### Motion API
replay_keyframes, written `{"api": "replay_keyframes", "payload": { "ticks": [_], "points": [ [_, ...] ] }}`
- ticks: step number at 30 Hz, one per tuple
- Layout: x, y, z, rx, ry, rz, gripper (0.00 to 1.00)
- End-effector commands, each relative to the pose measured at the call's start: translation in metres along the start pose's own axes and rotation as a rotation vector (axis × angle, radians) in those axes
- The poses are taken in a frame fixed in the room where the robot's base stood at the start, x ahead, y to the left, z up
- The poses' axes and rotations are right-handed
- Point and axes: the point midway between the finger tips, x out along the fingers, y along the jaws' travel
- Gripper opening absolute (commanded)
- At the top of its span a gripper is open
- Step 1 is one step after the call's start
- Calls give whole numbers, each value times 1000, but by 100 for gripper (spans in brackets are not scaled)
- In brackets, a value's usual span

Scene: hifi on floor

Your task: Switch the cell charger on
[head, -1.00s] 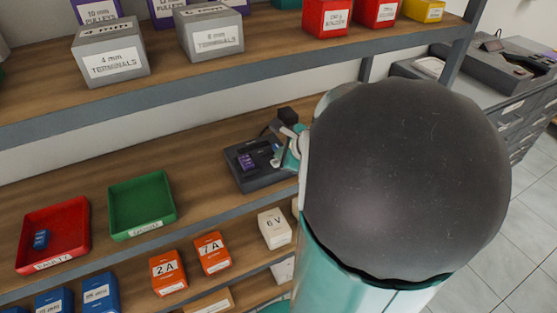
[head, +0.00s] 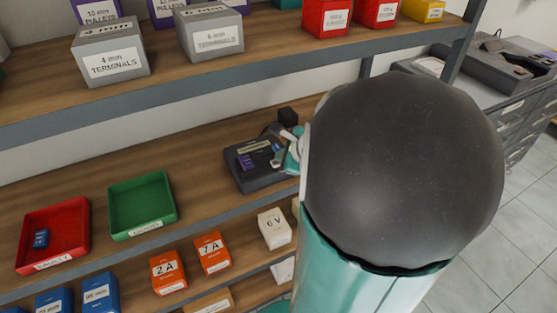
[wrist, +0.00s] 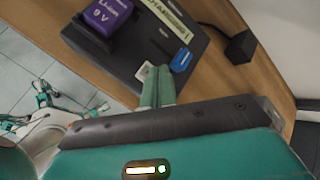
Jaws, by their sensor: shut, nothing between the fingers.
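The cell charger (head: 262,178) is a dark grey box on the middle shelf, close to my arm; it also shows in the wrist view (wrist: 125,65). A purple 9 V Li-ion cell (wrist: 108,18) sits in it. Its pale display strip (wrist: 168,17) is lit, with lettering that is only partly readable. A blue piece (wrist: 181,60) and a small whitish piece (wrist: 145,71) are at the charger's near edge. My gripper (wrist: 158,70) is shut and empty, its fingertips at that edge between these two pieces. Whether the tips touch either one is unclear.
A black power plug block (wrist: 240,47) stands beside the charger with a cable. A green tray (head: 142,205) is empty, and a red tray (head: 75,215) holds a blue cell (head: 41,238). The upper shelf (head: 180,85) with boxes hangs above.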

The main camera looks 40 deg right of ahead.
Motion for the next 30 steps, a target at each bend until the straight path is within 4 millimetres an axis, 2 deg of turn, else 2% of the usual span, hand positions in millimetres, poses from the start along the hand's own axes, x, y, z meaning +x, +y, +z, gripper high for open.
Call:
{"api": "replay_keyframes", "payload": {
  "ticks": [17, 30],
  "points": [
    [-7, -5, 6, -1, -1, 0, 0],
    [-33, -24, 25, -3, -1, -2, 0]
  ]
}}
